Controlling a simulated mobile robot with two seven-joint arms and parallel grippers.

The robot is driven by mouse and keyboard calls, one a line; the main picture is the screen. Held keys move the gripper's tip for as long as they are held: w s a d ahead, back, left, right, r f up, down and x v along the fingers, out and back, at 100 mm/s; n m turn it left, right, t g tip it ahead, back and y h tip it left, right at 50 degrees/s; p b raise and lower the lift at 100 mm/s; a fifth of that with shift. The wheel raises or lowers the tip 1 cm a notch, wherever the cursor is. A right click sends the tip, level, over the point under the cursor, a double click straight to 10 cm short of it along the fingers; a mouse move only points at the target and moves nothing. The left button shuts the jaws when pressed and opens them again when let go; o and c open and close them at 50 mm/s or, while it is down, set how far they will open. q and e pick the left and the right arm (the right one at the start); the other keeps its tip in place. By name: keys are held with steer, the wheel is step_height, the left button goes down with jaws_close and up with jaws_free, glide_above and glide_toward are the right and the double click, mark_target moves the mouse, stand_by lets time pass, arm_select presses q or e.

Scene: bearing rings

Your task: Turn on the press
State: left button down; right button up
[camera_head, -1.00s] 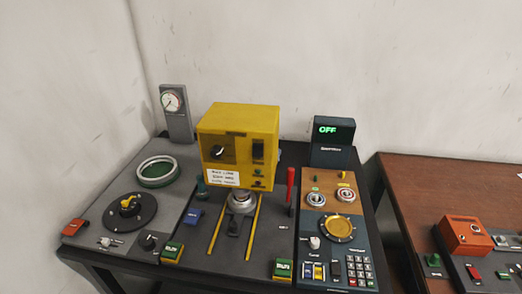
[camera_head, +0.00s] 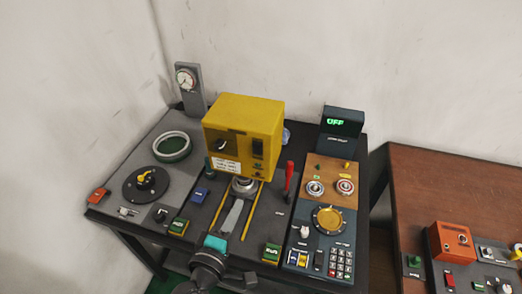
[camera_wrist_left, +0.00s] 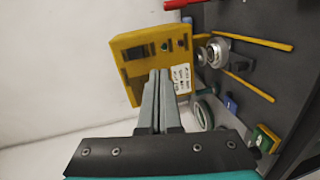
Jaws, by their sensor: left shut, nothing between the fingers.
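The yellow press housing (camera_head: 236,112) stands on the middle of the dark console. Its front has a black knob, a black rocker switch (camera_head: 258,147), a white label and small buttons. In the left wrist view the housing (camera_wrist_left: 122,44) lies behind my fingertips, with the rocker switch (camera_wrist_left: 135,53) up and left of them. My left gripper (camera_head: 239,203) comes in from the front edge, low over the middle panel in front of the press. Its two grey fingers are together and empty; they also show in the left wrist view (camera_wrist_left: 158,74). My right gripper is not in view.
A red lever (camera_head: 289,178) stands right of the press. A display (camera_head: 342,122) reads "OFF" above a panel with a yellow dial (camera_head: 328,219). Green buttons (camera_head: 178,226) (camera_head: 271,252) sit at the front. A gauge (camera_head: 187,79) stands at back left. A brown table (camera_head: 430,190) is at right.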

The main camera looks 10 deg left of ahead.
arm_select(q)
steer(key=r, duration=0.2)
steer(key=r+n, duration=0.1)
steer(key=shift+w+a+r+t, duration=0.15)
steer(key=shift+w+r+t, duration=0.15)
steer(key=p, duration=0.1)
glide_toward(257, 153)
steer(key=w, duration=0.5)
steer(key=shift+f, duration=0.25)
steer(key=shift+w+f, duration=0.1)
steer(key=shift+w, duration=0.8)
